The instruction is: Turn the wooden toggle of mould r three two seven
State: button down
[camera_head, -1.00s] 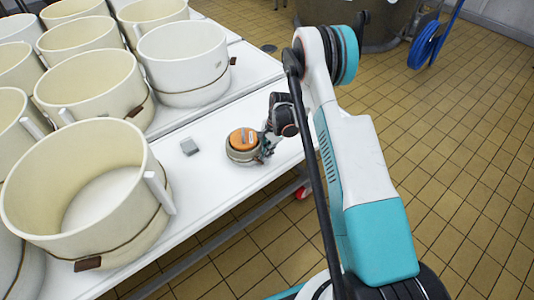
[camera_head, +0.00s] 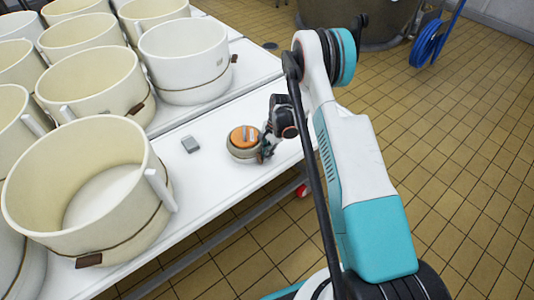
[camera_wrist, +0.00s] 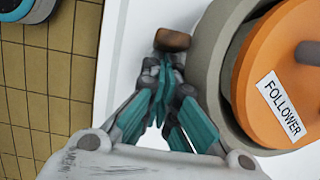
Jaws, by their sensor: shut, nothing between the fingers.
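A small round mould (camera_head: 240,153) stands on the white table, with an orange disc (camera_head: 244,137) in its top. In the wrist view the grey mould wall (camera_wrist: 207,55) shows at the right, and the orange disc (camera_wrist: 275,85) bears a label reading "FOLLOWER". A brown wooden toggle (camera_wrist: 172,40) sticks out at the left side of the wall. My gripper (camera_wrist: 170,68) is shut and empty, its fingertips just below the toggle in the picture; I cannot tell whether they touch it. In the head view my gripper (camera_head: 263,153) is at the mould's right side. No mould number is readable.
Large cream moulds (camera_head: 90,190) crowd the left side, several with toggles of their own.

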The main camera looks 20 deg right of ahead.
jog(key=shift+f, duration=0.4)
jog(key=shift+r, duration=0.2)
dwell(0.4)
